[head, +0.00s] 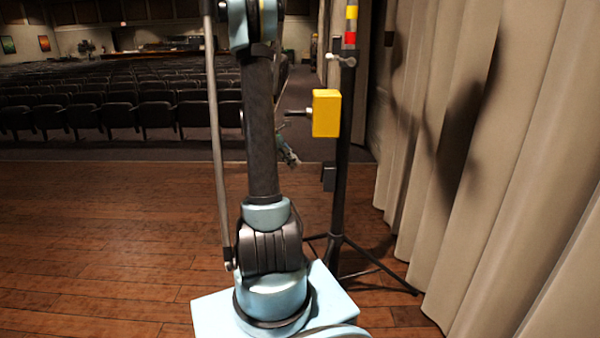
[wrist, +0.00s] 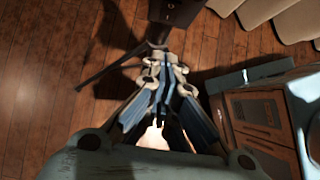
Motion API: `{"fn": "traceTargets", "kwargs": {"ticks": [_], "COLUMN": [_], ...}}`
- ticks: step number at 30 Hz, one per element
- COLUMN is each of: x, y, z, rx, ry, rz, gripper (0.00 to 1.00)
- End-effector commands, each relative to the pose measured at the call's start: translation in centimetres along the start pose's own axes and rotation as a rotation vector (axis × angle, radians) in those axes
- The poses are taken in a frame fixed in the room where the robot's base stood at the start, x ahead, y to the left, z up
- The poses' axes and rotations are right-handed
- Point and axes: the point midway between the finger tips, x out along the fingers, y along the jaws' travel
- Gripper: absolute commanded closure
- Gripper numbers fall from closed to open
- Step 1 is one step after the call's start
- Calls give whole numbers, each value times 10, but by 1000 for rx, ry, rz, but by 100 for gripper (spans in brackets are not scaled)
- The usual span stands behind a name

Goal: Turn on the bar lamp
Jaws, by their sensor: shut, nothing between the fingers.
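A black stand (head: 341,150) on tripod legs rises right of my arm in the head view. It carries a yellow box (head: 326,113) with a short dark stub on its left side, and a small dark box (head: 329,177) lower down. Red and yellow bands (head: 351,20) show near its top. I cannot tell which part is the bar lamp or see it lit. My gripper (head: 292,158) is partly hidden behind my arm, left of the stand and below the yellow box. In the wrist view its fingertips (wrist: 162,61) are together and empty, just below a dark box (wrist: 175,12).
Beige curtains (head: 500,150) hang close along the right. Rows of dark seats (head: 120,105) fill the back left. The wooden floor (head: 100,230) is clear at left. A tripod leg (wrist: 105,72) spreads left of the fingers in the wrist view.

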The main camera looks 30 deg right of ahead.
Motion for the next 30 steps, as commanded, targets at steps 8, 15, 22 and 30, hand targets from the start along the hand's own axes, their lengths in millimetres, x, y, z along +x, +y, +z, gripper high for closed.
{"fn": "traceTargets", "kwargs": {"ticks": [8,15,22,30], "x": [-26,-29,-27,-25], "y": [0,0,0,-1], "z": [1,2,-4,-9], "rx": [2,2,2,3], "ry": [0,0,0,0], "rz": [-2,-2,-1,-2], "gripper": [100,100,100,100]}}
